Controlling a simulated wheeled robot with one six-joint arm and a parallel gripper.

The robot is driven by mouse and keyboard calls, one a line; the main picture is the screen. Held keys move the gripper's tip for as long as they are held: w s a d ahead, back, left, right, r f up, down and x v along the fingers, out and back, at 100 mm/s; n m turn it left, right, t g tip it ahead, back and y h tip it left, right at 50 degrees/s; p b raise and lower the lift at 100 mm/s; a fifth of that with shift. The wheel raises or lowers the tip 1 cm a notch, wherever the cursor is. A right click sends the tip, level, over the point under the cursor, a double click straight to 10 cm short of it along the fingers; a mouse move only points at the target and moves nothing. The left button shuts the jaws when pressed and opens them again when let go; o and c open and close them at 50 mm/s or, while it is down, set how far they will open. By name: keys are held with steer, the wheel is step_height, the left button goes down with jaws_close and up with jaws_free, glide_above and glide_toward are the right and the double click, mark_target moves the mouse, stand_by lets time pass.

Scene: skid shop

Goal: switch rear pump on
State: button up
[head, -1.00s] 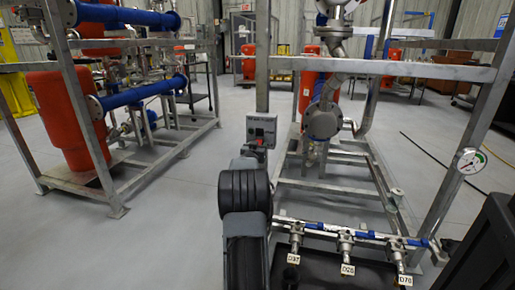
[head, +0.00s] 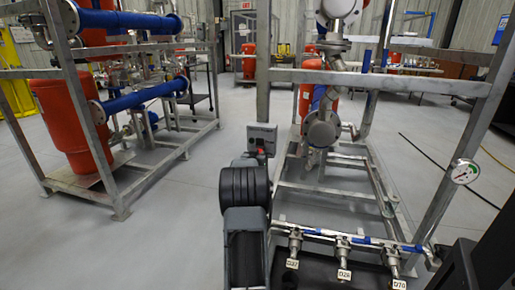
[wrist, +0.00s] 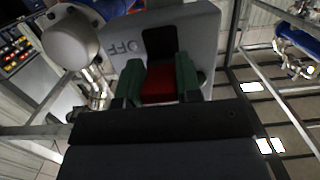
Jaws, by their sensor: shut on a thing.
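A grey switch box (head: 262,135) is mounted on the upright post of the near right skid. In the wrist view the grey box (wrist: 205,40) fills the upper middle, with the word OFF upside down on its face, left of a dark recess. A red handle (wrist: 158,88) sits between the green fingers of my gripper (wrist: 160,78), which is shut on it. In the head view only a small bit of red shows below the box.
Labelled drain valves (head: 343,250) line a pipe low in front of the right skid. A pressure gauge (head: 465,171) is on its right post. Another skid with a red vessel (head: 75,125) stands left. Grey floor between the skids is clear.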

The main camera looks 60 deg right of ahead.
steer(key=shift+s+r+g+y+p, duration=0.1)
steer(key=shift+r+g+y+p, duration=0.8)
steer(key=shift+p, duration=5.25)
steer(key=r+y+p, duration=0.1)
steer(key=p, duration=0.6)
steer(key=y+p, duration=0.2)
steer(key=p, duration=0.5)
steer(key=shift+r, duration=0.35)
steer(key=shift+p, duration=1.15)
steer(key=y+p, duration=0.1)
steer(key=p, duration=0.4)
steer(key=y+p, duration=0.1)
steer(key=p, duration=0.4)
steer(key=shift+f+g, duration=0.2)
steer(key=shift+g, duration=0.1)
steer(key=shift+d, duration=0.1)
steer(key=o, duration=0.9)
steer(key=shift+f, duration=0.1)
